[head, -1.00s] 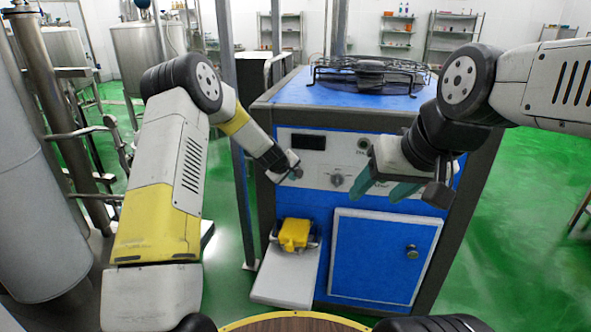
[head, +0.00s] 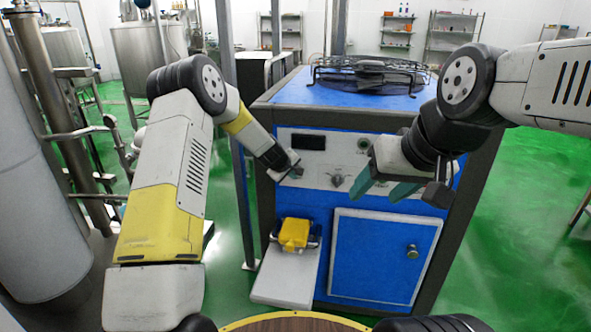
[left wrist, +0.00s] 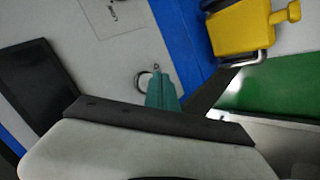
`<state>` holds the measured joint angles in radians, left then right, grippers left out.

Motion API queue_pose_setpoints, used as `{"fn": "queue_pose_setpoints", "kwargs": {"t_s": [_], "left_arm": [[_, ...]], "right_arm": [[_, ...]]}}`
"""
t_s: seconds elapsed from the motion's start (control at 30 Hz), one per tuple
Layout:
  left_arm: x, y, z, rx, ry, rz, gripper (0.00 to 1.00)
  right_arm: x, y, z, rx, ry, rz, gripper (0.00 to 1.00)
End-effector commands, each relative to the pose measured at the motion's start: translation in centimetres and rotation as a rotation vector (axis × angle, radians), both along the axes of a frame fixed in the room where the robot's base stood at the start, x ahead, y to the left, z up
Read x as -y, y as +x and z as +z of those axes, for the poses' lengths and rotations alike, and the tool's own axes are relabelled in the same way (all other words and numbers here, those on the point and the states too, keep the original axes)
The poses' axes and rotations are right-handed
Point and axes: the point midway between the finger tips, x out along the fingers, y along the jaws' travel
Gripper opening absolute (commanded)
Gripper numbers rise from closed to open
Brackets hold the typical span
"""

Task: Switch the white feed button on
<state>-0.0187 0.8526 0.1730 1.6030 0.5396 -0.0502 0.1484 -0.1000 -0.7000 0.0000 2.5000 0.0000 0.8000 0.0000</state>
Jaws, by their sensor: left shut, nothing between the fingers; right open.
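The blue machine's white control panel (head: 328,162) faces me in the head view. My left gripper (head: 297,170) is shut and empty at the panel's left part, below the dark display (head: 308,141). In the left wrist view its teal fingertips (left wrist: 162,88) lie over a small round, dark-rimmed fitting (left wrist: 143,81) on the panel, partly hiding it. This may be the white feed button; I cannot tell its state or whether the fingers touch it. My right gripper (head: 384,190) is open and empty in front of the panel's right part, hiding some of its controls.
A knob (head: 337,180) sits between the grippers. Below the panel, a yellow part (head: 294,233) stands above a pale sloping plate (head: 287,278), beside a blue door (head: 383,257). A metal post (head: 241,190) rises left of the machine, near my left arm.

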Motion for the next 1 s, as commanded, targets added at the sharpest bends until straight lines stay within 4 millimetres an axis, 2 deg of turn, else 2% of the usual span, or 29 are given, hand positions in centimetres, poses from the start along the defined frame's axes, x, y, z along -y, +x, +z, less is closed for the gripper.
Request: {"fn": "queue_pose_setpoints", "kwargs": {"t_s": [0.7, 1.0], "left_arm": [[0.21, 0.83, 0.0, 0.0, 0.0, 0.0, 0.0], [-0.03, 0.26, -0.05, -0.001, -0.001, 0.002, 0.0]], "right_arm": [[0.0, 0.0, 0.0, 0.0, 0.0, 0.0, 0.59], [0.0, 0.0, 0.0, 0.0, 0.0, 0.0, 0.59]]}}
